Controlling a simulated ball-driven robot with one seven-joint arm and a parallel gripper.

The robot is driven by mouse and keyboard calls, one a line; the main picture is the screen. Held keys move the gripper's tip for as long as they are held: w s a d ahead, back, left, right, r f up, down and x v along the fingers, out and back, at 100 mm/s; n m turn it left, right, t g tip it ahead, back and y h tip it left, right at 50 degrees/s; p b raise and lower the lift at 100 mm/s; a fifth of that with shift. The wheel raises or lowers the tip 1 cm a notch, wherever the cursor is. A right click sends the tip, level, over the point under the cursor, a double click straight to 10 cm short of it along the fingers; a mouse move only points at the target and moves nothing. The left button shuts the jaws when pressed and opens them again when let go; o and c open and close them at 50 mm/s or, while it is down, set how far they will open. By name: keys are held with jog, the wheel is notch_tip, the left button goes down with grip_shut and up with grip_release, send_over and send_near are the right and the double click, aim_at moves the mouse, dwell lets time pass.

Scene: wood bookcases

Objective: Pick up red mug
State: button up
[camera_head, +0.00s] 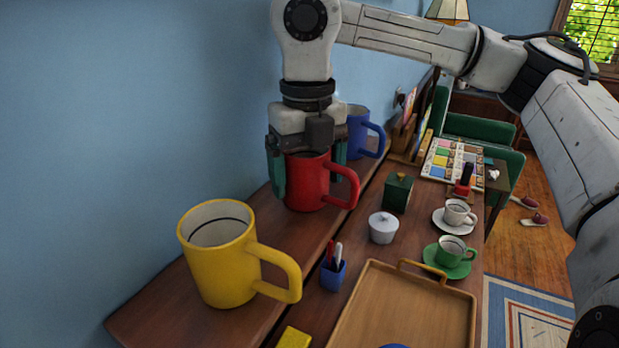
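The red mug (308,186) stands upright on the brown wooden surface, with its handle pointing right. My gripper (307,172) is over it, pointing straight down. One teal finger is at the left side of the mug and the other is behind its right side, by the handle. The fingers are spread apart with the mug between them. I cannot tell whether they touch its wall. My gripper hides most of the mug's rim and opening.
A yellow mug (222,268) stands in front to the left, and a blue mug (357,135) close behind. A blue wall borders the left.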

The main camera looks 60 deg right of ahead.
jog(key=c, duration=0.9)
jog(key=shift+s, duration=0.1)
